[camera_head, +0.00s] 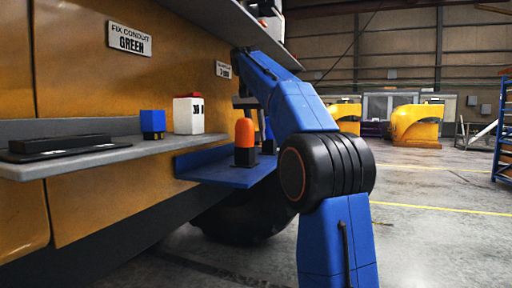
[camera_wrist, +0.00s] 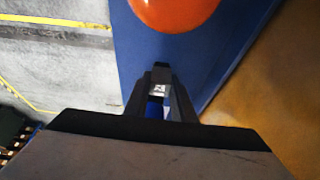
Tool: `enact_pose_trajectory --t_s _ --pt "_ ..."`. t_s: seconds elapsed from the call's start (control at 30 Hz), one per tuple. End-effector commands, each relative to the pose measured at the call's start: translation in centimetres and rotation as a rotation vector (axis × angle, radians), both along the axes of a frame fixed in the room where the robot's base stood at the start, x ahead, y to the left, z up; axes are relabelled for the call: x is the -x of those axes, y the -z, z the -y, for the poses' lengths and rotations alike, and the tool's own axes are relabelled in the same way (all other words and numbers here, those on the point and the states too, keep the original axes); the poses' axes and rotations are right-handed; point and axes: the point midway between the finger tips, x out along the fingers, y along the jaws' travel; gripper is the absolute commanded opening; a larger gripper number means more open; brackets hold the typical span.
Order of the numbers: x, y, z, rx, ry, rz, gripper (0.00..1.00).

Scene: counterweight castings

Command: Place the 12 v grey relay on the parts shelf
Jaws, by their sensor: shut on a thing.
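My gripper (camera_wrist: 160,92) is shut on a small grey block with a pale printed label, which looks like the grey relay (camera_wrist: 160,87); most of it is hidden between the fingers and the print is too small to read. In the head view, my arm largely hides the gripper, which is above the blue shelf (camera_head: 205,168). The blue shelf also shows below the gripper in the wrist view (camera_wrist: 215,60). A grey shelf (camera_head: 85,160) runs along the yellow machine at left. Neither shelf shows a mark naming it the parts shelf.
An orange-domed black part (camera_head: 245,134) stands on the blue shelf, close to my gripper. A blue block (camera_head: 152,122), a white box with a red top (camera_head: 188,115) and a flat black tray (camera_head: 60,146) are on the grey shelf. An upper shelf (camera_head: 225,20) overhangs.

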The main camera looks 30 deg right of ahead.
Motion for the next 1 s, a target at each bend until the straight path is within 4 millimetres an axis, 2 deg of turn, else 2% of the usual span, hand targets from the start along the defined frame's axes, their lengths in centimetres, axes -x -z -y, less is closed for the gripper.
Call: enact_pose_trajectory --t_s 0.27,0.53,0.97,1.0 --pt "0.1 1.5 0.0 0.0 -0.001 0.0 0.0" --pt "0.0 4.5 -0.1 -0.001 -0.001 -0.001 0.0" --pt "-0.3 5.1 -0.3 0.0 0.0 0.0 0.0" --pt "-0.3 5.1 -0.3 0.0 0.0 0.0 0.25"
